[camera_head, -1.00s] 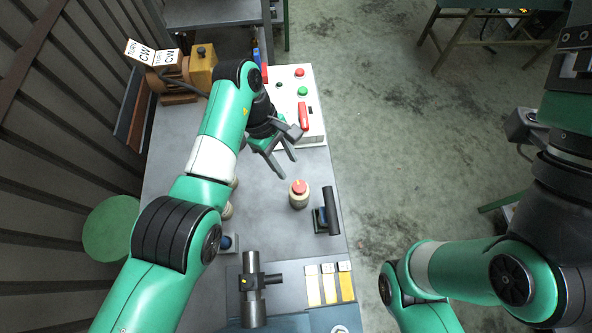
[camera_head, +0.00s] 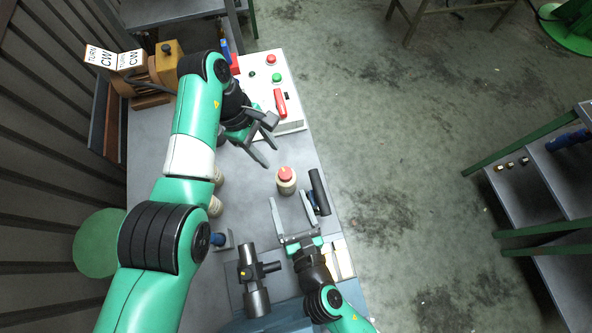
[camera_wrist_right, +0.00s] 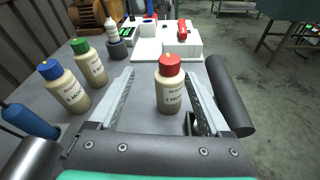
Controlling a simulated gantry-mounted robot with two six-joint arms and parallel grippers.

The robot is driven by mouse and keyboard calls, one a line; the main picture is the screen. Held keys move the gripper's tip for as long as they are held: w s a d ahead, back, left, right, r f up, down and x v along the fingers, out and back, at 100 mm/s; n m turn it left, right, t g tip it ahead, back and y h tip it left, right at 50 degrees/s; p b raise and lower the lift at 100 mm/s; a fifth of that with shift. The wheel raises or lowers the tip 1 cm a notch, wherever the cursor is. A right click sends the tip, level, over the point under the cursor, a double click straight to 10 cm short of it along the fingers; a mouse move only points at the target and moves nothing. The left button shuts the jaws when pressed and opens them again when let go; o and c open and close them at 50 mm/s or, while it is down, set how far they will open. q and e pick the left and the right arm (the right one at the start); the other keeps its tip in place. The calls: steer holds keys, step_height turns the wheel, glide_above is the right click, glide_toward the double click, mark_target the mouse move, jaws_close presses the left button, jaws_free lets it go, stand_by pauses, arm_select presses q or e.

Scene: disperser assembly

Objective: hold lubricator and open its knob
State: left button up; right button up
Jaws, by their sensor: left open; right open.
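A cream bottle with a red cap (camera_head: 287,184) stands upright on the grey table; it looks like the lubricator with its knob. In the right wrist view, the bottle (camera_wrist_right: 170,93) appears between the spread fingers of my right gripper (camera_wrist_right: 160,76), untouched. My right gripper (camera_head: 289,197) is open and empty, its fingertips close to the bottle's near side. My left gripper (camera_head: 272,143) is open and empty, farther back and left of the red cap. Two similar bottles, with a green cap (camera_wrist_right: 90,66) and a blue cap (camera_wrist_right: 66,90), stand to the left.
A dark metal fitting (camera_head: 254,283) lies near the front. A white control box (camera_head: 268,95) with buttons and a red handle is at the back. Some table is clear left of the red-capped bottle.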

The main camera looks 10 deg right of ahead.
mark_target(286, 180)
step_height(286, 180, down, 5)
steer(key=s+d+g+h, duration=0.1)
steer(key=s+g, duration=0.1)
steer(key=shift+n, duration=0.4)
steer(key=x, duration=0.8)
steer(key=r+x, duration=0.1)
steer(key=x, duration=0.2)
steer(key=shift+w+d+f, duration=0.15)
steer(key=shift+w+d, duration=0.05)
steer(key=shift+w, duration=0.45)
steer(key=shift+t, duration=0.3)
jaws_close()
